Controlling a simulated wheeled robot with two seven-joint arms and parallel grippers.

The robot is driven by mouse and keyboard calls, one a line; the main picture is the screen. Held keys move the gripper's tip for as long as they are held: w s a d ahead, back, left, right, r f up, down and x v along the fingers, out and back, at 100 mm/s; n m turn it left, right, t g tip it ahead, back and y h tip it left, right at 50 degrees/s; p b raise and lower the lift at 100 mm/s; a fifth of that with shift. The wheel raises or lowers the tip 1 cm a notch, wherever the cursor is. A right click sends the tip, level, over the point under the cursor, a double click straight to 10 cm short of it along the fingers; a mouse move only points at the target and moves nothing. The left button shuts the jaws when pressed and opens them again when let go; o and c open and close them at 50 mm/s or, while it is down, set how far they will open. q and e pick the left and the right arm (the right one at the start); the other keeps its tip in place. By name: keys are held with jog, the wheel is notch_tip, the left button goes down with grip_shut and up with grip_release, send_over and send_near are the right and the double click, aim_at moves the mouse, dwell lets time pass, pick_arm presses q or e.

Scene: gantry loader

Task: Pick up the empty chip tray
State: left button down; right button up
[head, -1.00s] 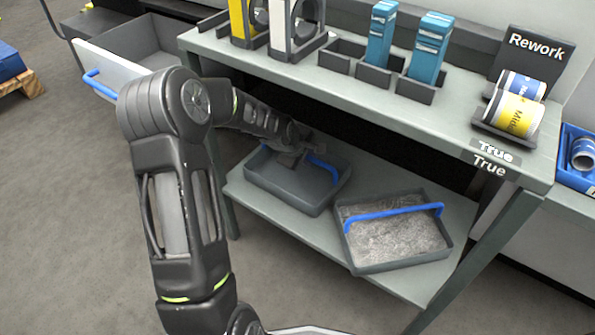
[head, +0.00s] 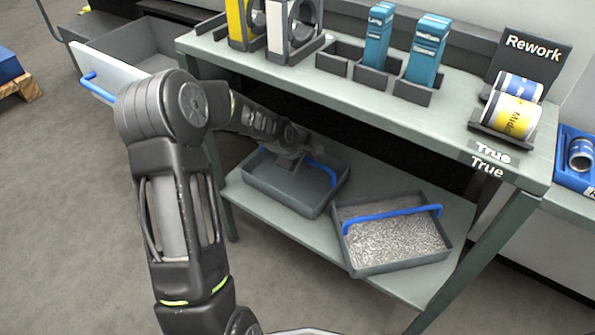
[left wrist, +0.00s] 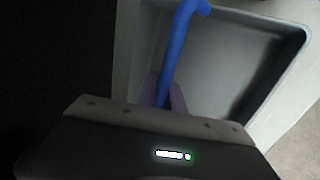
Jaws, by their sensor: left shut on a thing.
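The empty chip tray (head: 282,189) is a grey box with a blue bar handle (head: 322,170), at the left of the lower shelf. My left gripper (head: 291,157) reaches in under the tabletop and is shut on the handle. In the left wrist view the blue handle (left wrist: 178,50) runs down between the fingers, and the bare inside of the tray (left wrist: 225,60) shows behind it. I cannot tell whether the tray is lifted off the shelf. My right gripper is not in view.
A second tray (head: 400,266), full of grey chips and with a blue handle, stands to the right on the lower shelf (head: 385,286). The tabletop (head: 290,75) lies above, with blue boxes and a Rework stand (head: 535,55). An open drawer (head: 100,75) stands at the far left.

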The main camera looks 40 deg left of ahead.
pick_arm(q)
jog(key=shift+r, duration=0.1)
jog(key=s+r+p, duration=0.3)
jog(key=s+p, duration=0.7)
jog(key=s, duration=0.8)
jog(key=shift+d+r+p, duration=0.15)
jog(key=shift+d+p, duration=0.05)
jog(key=shift+p, duration=0.1)
